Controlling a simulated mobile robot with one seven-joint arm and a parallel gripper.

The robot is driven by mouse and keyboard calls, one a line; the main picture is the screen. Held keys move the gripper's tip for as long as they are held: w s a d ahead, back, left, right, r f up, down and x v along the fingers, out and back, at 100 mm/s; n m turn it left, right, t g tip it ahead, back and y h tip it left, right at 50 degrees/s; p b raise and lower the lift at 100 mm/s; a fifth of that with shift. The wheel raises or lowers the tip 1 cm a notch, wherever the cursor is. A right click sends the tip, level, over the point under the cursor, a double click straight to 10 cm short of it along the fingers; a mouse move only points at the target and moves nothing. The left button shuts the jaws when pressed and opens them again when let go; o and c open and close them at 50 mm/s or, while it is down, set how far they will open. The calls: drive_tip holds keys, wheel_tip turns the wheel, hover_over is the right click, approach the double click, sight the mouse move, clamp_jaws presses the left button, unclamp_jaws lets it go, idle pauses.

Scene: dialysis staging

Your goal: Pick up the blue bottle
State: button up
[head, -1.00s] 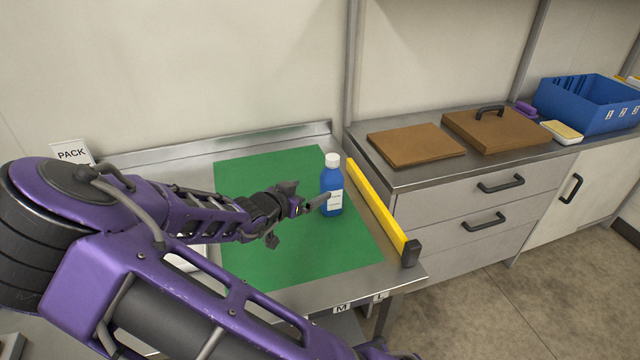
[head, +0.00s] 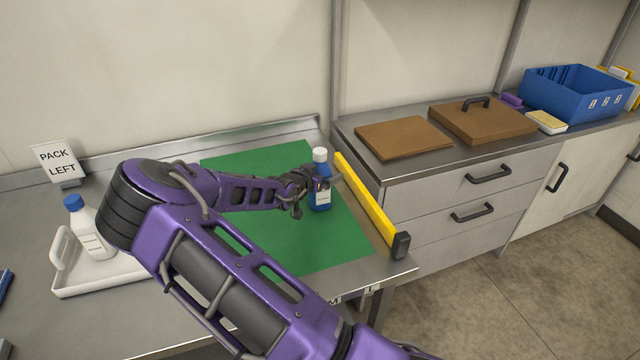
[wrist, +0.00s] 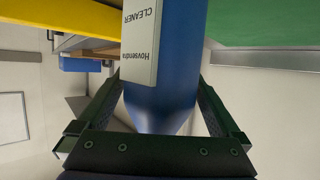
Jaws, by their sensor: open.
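The blue bottle (head: 321,197) has a white cap and a white label and stands upright on the green mat (head: 272,242), near the mat's right edge. My gripper (head: 315,187) is at the bottle, at about the height of its upper body. In the wrist view the bottle (wrist: 176,75) fills the middle between the two fingers of my gripper (wrist: 160,100). The fingers lie on either side of it, and a gap shows at the right finger. Part of the label reads "CLEANER". The bottle's cap is out of the wrist view.
A yellow bar (head: 366,203) with a dark end runs right of the mat. A white tray (head: 105,283) holding a white bottle with a blue cap (head: 90,230) stands at left, by a "PACK LEFT" sign (head: 58,162). Brown boards (head: 404,138) and a blue bin (head: 575,95) sit on the right counter.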

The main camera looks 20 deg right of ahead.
drive_tip(key=shift+w+d+f, duration=0.25)
drive_tip(key=shift+w+d, duration=0.1)
drive_tip(key=shift+d, duration=0.1)
drive_tip(key=shift+r, duration=0.1)
clamp_jaws()
